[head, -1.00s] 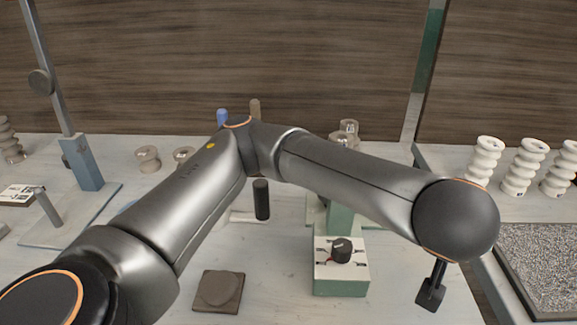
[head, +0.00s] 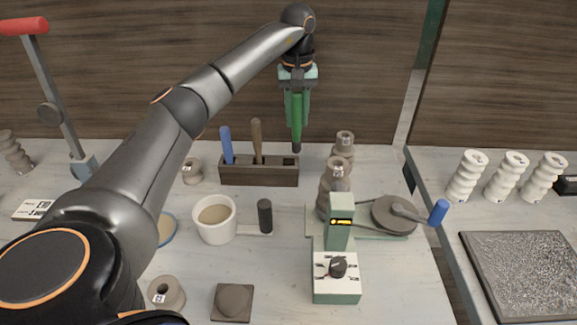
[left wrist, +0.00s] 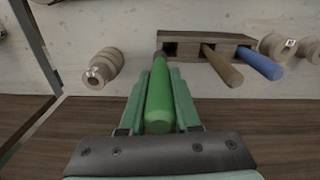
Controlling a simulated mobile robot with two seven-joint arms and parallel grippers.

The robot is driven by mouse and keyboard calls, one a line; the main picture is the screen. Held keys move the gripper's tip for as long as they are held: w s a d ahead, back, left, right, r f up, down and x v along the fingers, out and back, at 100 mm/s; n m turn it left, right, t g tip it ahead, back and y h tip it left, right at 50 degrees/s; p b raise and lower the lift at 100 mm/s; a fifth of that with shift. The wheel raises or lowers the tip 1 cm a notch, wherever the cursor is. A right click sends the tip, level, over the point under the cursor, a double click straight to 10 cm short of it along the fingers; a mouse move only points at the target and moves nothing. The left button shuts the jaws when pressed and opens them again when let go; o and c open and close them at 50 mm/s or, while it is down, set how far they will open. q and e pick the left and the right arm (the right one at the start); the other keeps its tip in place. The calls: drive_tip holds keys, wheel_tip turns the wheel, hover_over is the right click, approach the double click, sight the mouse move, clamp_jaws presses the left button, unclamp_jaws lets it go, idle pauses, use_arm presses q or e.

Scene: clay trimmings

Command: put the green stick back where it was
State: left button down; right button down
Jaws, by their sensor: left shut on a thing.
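My left gripper (head: 297,95) is shut on the green stick (head: 297,110), which hangs upright with its dark lower end down. The stick is above the right end of the wooden rack (head: 240,178); I cannot tell if its tip touches the rack. The rack holds a blue stick (head: 226,144) and a brown stick (head: 257,140), both upright. An open slot (head: 287,162) shows at its right end. In the left wrist view the green stick (left wrist: 159,100) lies between the fingers, its far end near the rack's (left wrist: 226,43) end slot. My right gripper is out of view.
Stacked clay pieces (head: 335,180) stand just right of the rack. A green machine (head: 341,225) with a crank wheel (head: 394,214) is in front of them. A white cup (head: 214,219) and a dark-handled tool (head: 265,215) stand before the rack.

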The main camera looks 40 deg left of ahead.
use_arm(q)
wheel_tip(320, 180, down, 10)
drive_tip(key=a, duration=0.1)
drive_tip(key=shift+s+a, duration=0.4)
drive_tip(key=shift+s, duration=0.05)
drive_tip(key=c, duration=0.6)
unclamp_jaws()
wheel_tip(320, 180, up, 12)
drive_tip(key=shift+r, duration=0.1)
